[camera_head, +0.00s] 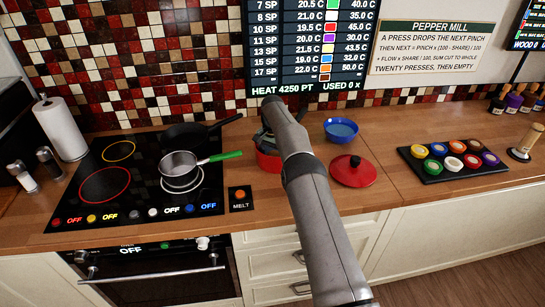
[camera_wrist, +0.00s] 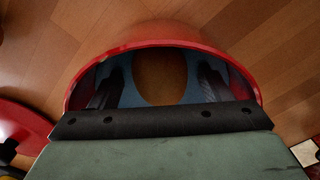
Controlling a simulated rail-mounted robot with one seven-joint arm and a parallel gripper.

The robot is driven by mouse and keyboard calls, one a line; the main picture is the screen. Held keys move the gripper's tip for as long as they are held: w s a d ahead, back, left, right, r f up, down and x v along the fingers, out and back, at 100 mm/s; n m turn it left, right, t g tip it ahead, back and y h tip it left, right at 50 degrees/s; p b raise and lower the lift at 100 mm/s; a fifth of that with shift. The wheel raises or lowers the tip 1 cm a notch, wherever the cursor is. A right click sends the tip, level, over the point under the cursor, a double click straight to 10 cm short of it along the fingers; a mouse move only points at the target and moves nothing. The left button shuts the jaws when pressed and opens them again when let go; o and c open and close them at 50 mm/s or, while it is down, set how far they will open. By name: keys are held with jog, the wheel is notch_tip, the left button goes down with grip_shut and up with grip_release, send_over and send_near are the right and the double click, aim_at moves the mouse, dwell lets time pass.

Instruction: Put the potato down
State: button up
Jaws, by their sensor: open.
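The potato (camera_wrist: 160,78) is a brown oval inside a red pot (camera_wrist: 165,43) with a blue-grey inside, seen in the wrist view. My gripper (camera_wrist: 159,84) is open, with one dark finger on each side of the potato and gaps between. The fingers reach down into the pot. In the head view the red pot (camera_head: 268,161) stands on the wooden counter right of the hob, and my arm covers much of it. The potato is hidden there.
A red lid (camera_head: 353,170) lies right of the pot, with a blue bowl (camera_head: 341,131) behind it. A saucepan (camera_head: 179,165) with a green handle and a dark frying pan (camera_head: 184,136) are on the hob (camera_head: 127,195). A black tray (camera_head: 432,176) of coloured pots is at right.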

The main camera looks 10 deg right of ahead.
aim_at(273, 153)
notch_tip(273, 153, up, 7)
jog(key=shift+r, duration=0.15)
jog(key=s+r+n, duration=0.2)
jog(key=s+r, duration=0.4)
jog(key=r, duration=0.7)
jog(key=s+r+n, duration=0.2)
jog(key=s+r, duration=0.4)
jog(key=s, duration=0.7)
jog(key=s+d+f+n, duration=0.1)
jog(key=s+f, duration=0.2)
jog(key=s, duration=1.3)
jog(key=s+d+f+n+t, duration=0.1)
jog(key=s+f, duration=0.3)
jog(key=s, duration=1.2)
jog(key=shift+s+n, duration=0.4)
jog(key=shift+n, duration=0.4)
jog(key=shift+f, duration=0.1)
